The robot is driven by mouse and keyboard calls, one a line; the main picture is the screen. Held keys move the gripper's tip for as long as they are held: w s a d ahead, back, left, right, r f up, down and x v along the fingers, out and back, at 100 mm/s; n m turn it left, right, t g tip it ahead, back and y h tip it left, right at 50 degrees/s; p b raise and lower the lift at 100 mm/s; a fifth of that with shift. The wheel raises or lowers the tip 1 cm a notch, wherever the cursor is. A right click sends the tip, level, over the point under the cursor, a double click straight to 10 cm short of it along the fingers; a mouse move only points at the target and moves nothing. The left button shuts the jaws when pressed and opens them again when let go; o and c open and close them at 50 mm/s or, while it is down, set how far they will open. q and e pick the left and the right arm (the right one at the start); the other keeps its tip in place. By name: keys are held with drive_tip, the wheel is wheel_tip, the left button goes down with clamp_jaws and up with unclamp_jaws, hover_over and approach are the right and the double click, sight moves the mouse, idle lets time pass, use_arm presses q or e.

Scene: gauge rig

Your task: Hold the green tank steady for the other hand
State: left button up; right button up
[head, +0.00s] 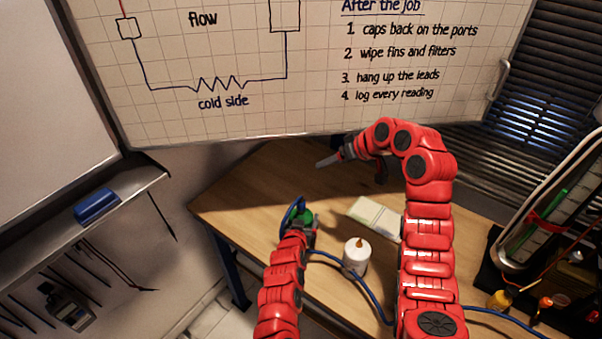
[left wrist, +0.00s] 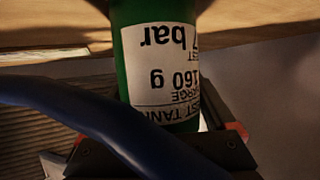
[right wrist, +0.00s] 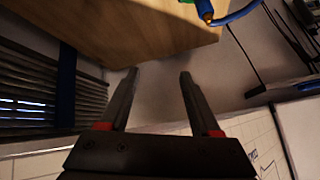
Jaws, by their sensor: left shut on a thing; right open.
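The green tank (head: 306,215) stands at the left part of the wooden table in the head view, mostly hidden by my left gripper (head: 300,228). In the left wrist view the green tank (left wrist: 128,50) fills the middle, with a white label reading upside down. My left gripper is shut on the tank. A blue hose (left wrist: 90,115) crosses in front of it. My right gripper (head: 335,158) is open and empty above the table's back part. In the right wrist view its two fingers (right wrist: 158,90) are apart with nothing between them.
A white bottle with an orange-brown tip (head: 357,258) stands right of the tank. A pale card or booklet (head: 375,217) lies behind it. The blue hose (head: 345,268) runs across the table (head: 265,185). A gauge rig (head: 545,215) stands at right. A whiteboard (head: 250,110) hangs close behind.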

drive_tip(key=w+a+m+g+h, duration=0.1)
drive_tip(key=w+a+m, duration=0.1)
drive_tip(key=m+g+h, duration=0.2)
drive_tip(key=g+h, duration=0.3)
hover_over(301, 196)
drive_tip(key=shift+s+r, duration=0.1)
drive_tip(key=shift+r, duration=0.15)
wheel_tip(301, 196, down, 12)
drive_tip(key=shift+r, duration=0.1)
clamp_jaws()
idle(0.5)
